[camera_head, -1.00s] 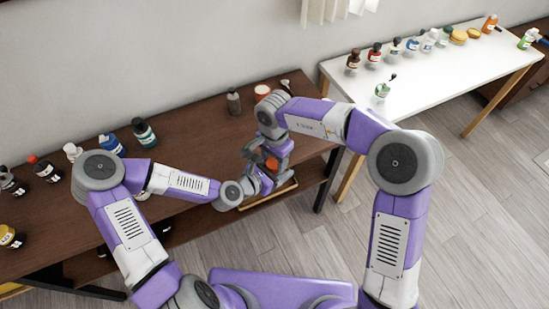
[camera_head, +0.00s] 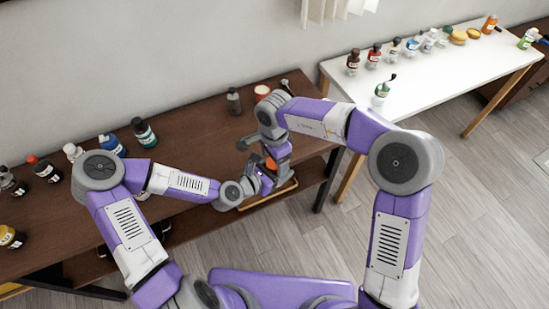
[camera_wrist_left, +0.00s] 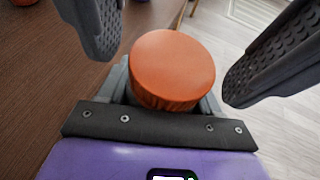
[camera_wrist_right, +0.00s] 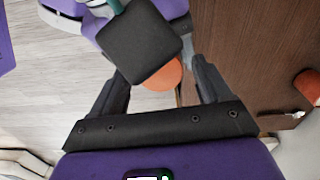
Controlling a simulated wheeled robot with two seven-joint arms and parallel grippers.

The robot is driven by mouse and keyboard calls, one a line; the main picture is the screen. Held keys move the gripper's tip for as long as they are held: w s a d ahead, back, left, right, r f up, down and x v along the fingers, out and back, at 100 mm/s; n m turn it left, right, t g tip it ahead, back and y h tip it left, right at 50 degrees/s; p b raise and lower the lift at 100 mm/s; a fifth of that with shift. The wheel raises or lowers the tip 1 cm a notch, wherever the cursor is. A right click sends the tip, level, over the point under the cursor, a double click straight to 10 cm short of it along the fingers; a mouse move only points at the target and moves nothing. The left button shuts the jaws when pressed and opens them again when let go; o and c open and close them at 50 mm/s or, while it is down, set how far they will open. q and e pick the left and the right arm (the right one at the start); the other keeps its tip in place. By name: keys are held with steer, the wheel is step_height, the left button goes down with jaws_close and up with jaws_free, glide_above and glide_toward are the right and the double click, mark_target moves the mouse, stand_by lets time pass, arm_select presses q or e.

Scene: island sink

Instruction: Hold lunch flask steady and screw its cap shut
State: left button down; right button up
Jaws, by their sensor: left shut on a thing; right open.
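The lunch flask's orange cap (camera_head: 270,163) shows near the table's front edge in the head view. In the left wrist view the round cap (camera_wrist_left: 172,65) is seen large, with the flask body hidden beneath it. My left gripper (camera_wrist_left: 168,95) is shut on the flask, its fingers partly hidden by the cap. My right gripper (camera_head: 262,150) is open, and its dark fingers stand apart on either side of the cap in the left wrist view. In the right wrist view the cap (camera_wrist_right: 165,77) is partly covered by a dark grey block.
The brown table (camera_head: 190,125) holds a grey bottle (camera_head: 234,102) and an orange-topped jar (camera_head: 262,92) behind the arms, with several bottles to the left. A tan tray edge (camera_head: 270,197) shows below the grippers. A white table (camera_head: 440,85) with several bottles stands at right.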

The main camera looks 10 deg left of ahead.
steer(key=shift+r, duration=2.25)
steer(key=shift+c, duration=0.4)
steer(key=shift+r+n, duration=1.6)
steer(key=shift+r, duration=0.15)
steer(key=shift+f, duration=4.05)
